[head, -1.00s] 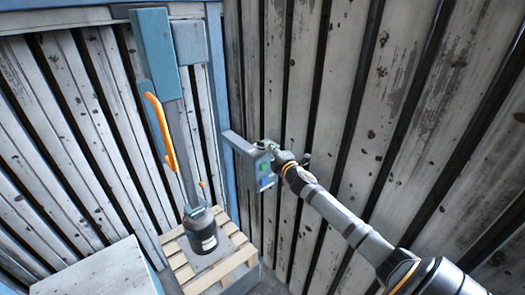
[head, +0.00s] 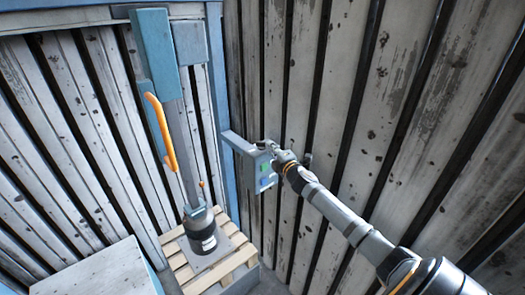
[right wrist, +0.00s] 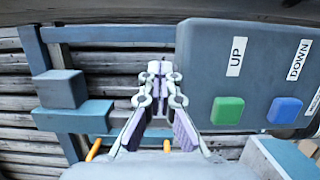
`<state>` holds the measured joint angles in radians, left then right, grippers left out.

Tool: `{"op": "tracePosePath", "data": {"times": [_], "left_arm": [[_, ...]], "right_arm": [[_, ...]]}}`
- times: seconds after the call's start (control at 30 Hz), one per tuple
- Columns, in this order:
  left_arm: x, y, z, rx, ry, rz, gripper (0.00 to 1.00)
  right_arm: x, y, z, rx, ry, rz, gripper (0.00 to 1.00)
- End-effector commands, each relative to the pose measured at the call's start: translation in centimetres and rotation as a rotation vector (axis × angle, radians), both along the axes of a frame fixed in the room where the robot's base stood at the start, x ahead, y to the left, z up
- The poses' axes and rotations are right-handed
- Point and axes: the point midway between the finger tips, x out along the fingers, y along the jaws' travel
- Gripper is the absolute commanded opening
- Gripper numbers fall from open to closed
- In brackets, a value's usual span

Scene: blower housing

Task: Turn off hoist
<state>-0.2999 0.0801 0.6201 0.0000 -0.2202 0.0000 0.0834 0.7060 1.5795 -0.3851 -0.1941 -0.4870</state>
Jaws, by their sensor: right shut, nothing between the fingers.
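The hoist's grey control box (head: 264,172) sits on a blue-grey arm beside the corner, with a green and a blue button on its face. In the right wrist view the box (right wrist: 240,60) fills the right side. A green button (right wrist: 228,110) sits under the label UP and a blue button (right wrist: 284,110) under DOWN. Another label is cut off at the right edge. My right gripper (head: 266,146) is at the box's top edge in the head view. In the right wrist view its fingers (right wrist: 157,72) are shut and empty, just left of the box; contact cannot be told. My left gripper is out of view.
The hoist column (head: 180,130) with an orange handle (head: 161,132) stands at left. A dark cylinder (head: 201,232) hangs or stands at its foot over a wooden pallet (head: 238,256). A pale box (head: 105,272) is at lower left. Plank walls close in behind.

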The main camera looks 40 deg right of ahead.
Motion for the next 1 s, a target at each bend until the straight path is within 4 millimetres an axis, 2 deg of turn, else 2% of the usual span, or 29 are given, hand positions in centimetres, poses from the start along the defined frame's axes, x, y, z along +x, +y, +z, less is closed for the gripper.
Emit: {"op": "tracePosePath", "data": {"times": [0.5, 1.0], "left_arm": [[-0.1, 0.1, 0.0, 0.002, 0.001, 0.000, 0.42], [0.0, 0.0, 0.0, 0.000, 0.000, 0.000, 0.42]], "right_arm": [[-0.4, 0.0, 0.0, -0.004, 0.002, 0.000, 0.00], [-6.7, 1.0, -0.1, -0.010, 0.007, -0.001, 0.00]]}}
